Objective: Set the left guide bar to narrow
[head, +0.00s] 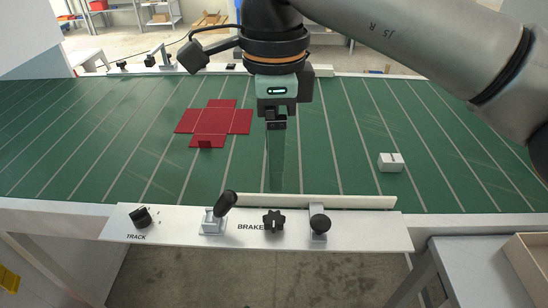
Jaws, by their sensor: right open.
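A pale guide bar (330,201) lies along the near edge of the green belt, above a white panel. The panel (180,238) carries a black TRACK knob (140,216), a clamp with a black lever handle (217,212), a black BRAKE knob (273,221) and a round black knob on a bracket (320,224). Another pale bar (322,70) runs along the far edge; I cannot tell which bar is called left. My right gripper (276,124) points down over the middle of the belt, open and empty, apart from the panel. My left gripper is out of view.
A red flat cross-shaped blank (212,122) and a small white block (390,162) lie on the green belt (110,140). Knobs and a clamp (166,57) stand at the far edge. A grey table with a tan box (530,262) is at the near right.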

